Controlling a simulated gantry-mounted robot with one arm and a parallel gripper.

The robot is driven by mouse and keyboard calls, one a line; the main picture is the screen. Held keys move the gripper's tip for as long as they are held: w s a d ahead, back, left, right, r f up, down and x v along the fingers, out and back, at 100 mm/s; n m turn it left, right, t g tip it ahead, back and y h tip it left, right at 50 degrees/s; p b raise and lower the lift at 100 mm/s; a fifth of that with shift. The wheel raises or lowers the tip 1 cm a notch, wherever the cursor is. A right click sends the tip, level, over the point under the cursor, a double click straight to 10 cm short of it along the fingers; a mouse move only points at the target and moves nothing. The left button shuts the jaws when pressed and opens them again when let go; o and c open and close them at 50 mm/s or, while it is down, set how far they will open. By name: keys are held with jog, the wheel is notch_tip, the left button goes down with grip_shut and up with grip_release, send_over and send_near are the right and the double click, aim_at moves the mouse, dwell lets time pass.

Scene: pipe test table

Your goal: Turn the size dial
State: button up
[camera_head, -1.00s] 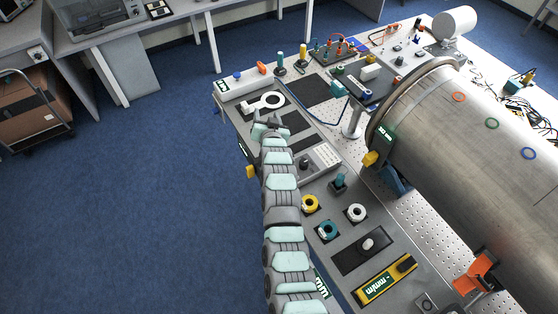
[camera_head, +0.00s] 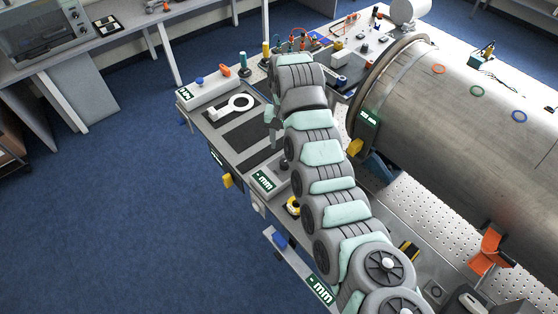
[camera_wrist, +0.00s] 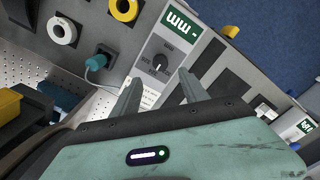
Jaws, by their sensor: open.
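A dark round dial (camera_wrist: 161,63) with a small white pointer mark sits on a light grey box beside a green display reading "- mm" (camera_wrist: 181,24). My gripper (camera_wrist: 161,88) is open and empty in the wrist view. Its two fingers point toward the dial, apart from each other, and I see no contact with it. In the head view the "- mm" display (camera_head: 263,180) shows left of my arm, with the dark dial (camera_head: 284,164) partly hidden. My arm covers most of my gripper there.
A yellow ring (camera_wrist: 124,8), a white ring (camera_wrist: 62,31) and a teal plug (camera_wrist: 97,61) lie left of the dial in the wrist view. A large metal pipe (camera_head: 470,130) fills the right of the head view. A white wrench-like piece (camera_head: 232,106) lies on the table.

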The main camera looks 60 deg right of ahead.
aim_at(285, 162)
notch_tip(285, 162, down, 10)
jog(key=shift+r+p, duration=0.2)
jog(key=shift+p, duration=0.2)
grip_shut()
dwell(0.5)
